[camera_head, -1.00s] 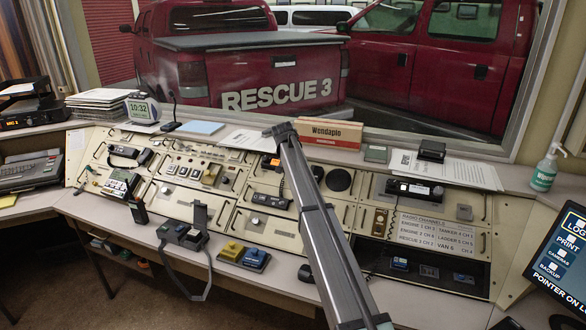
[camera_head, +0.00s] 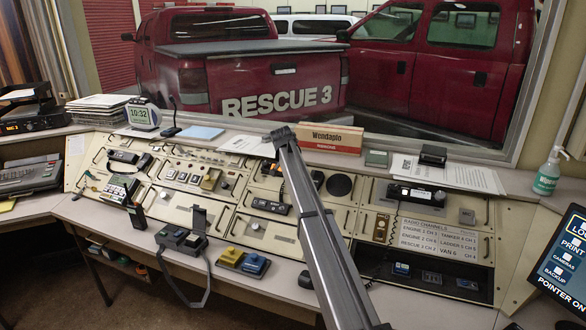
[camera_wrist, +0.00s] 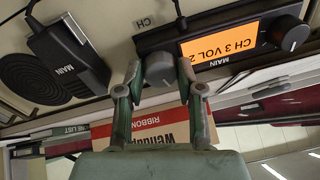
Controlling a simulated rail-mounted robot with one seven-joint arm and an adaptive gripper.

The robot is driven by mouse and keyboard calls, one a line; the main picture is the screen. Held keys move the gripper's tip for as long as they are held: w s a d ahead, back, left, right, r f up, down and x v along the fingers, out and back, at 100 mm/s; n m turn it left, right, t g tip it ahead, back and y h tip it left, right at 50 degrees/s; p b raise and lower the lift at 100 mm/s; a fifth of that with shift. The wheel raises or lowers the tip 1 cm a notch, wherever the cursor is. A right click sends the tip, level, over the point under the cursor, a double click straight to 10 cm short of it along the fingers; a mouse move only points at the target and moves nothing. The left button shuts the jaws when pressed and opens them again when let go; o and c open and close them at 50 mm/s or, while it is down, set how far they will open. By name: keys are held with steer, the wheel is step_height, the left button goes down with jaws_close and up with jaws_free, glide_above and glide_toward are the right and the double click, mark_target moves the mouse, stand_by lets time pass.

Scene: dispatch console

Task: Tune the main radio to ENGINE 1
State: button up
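The main radio (camera_wrist: 225,42) is a black box, upside down in the wrist view. Its orange display (camera_wrist: 220,38) reads CH 3 VOL 2. In the head view my arm hides the gripper and most of this radio. The radio channels list (camera_head: 430,237) is at the right of the console; its numbers are too small to read surely.
A microphone marked MAIN (camera_wrist: 68,52) and a round speaker grille (camera_wrist: 40,78) lie beside the radio. Another black radio (camera_head: 417,195) sits right on the panel. A monitor (camera_head: 560,262) stands at far right.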

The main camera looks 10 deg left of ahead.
steer(key=o, duration=0.3)
steer(key=v, duration=1.2)
